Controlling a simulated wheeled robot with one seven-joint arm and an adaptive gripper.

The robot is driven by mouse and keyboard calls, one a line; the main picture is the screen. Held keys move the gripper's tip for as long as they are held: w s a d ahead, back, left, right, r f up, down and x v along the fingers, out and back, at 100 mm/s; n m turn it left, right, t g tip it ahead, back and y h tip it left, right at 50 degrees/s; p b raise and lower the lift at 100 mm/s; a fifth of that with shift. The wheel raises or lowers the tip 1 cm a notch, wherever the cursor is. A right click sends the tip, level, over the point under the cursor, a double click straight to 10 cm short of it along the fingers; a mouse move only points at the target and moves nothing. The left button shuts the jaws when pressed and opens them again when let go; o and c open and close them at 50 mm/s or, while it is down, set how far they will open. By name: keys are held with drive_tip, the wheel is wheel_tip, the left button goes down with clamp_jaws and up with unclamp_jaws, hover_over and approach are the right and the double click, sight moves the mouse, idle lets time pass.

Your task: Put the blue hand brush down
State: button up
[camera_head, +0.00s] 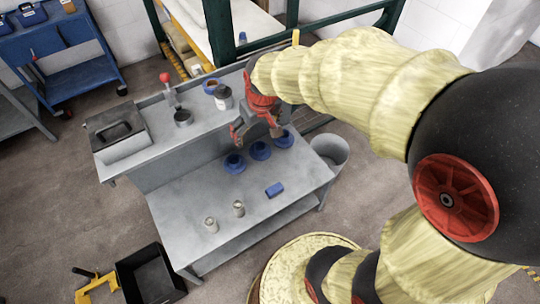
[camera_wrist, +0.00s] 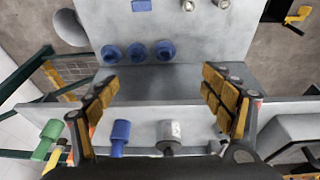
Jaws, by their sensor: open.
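My gripper (camera_head: 256,132) is open and empty above the grey workbench (camera_head: 190,210); its spread yellow-padded fingers show in the wrist view (camera_wrist: 160,82). A small blue block-like object (camera_head: 274,190) lies on the bench's lower top, apart from my gripper. It shows at the top edge of the wrist view (camera_wrist: 141,5). An upright blue object (camera_wrist: 120,137) stands on the raised shelf near the left finger in the wrist view. No bristles show on either, so I cannot tell which is the hand brush.
Three blue round pieces (camera_head: 260,150) stand in a row on the bench, with two small jars (camera_head: 239,208) nearer the front. A white bottle (camera_head: 223,97) and a grey box (camera_head: 118,130) stand on the raised shelf. A grey bin (camera_head: 330,150) stands at right.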

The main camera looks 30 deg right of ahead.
drive_tip(key=s+a+r+t, duration=0.1)
drive_tip(key=s+a+r, duration=0.1)
drive_tip(key=s+r, duration=0.3)
drive_tip(key=s+a+r+t, duration=0.1)
drive_tip(key=s+a+r, duration=0.2)
drive_tip(key=s+r, duration=0.3)
drive_tip(key=s, duration=0.5)
drive_tip(key=shift+s, duration=0.3)
drive_tip(key=shift+o, duration=0.7)
drive_tip(key=shift+f, duration=0.1)
